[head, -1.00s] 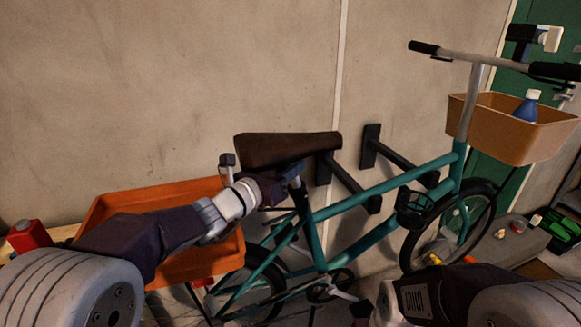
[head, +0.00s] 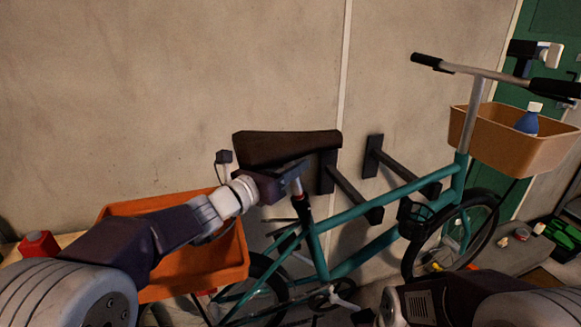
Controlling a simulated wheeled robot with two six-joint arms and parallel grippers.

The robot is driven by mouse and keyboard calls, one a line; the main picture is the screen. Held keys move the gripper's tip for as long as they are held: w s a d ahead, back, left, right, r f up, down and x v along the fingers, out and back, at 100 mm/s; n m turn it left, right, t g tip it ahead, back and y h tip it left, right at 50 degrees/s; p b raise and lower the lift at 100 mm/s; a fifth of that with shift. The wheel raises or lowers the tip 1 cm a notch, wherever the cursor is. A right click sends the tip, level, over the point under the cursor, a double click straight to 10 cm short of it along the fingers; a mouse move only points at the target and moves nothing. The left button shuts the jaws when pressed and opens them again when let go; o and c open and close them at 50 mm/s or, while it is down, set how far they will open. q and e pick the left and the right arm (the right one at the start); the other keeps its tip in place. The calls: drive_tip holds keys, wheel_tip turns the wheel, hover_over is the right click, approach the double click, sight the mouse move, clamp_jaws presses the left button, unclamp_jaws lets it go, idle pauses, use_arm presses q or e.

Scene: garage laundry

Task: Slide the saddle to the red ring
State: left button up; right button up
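The dark brown saddle (head: 288,147) sits on the seat post (head: 297,187) of a teal bicycle (head: 345,220). A short pale stretch of post with a reddish tint shows above the dark collar (head: 302,207). I cannot make out a distinct red ring there. My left gripper (head: 295,171) reaches in from the left and appears shut on the saddle's post, just under the saddle. Its fingertips are partly hidden against the dark parts. My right gripper (head: 363,316) is low in the view, small and dark at the bottom edge, so its opening is unclear.
An orange rear crate (head: 195,280) lies below my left arm. Dark wall brackets (head: 352,190) stand behind the frame. A tan front basket (head: 505,145) holds a blue bottle (head: 527,121). A red container (head: 38,244) stands at left. Wall space above the saddle is clear.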

use_arm(q)
drive_tip(key=shift+f, duration=0.1)
drive_tip(key=v, duration=0.9)
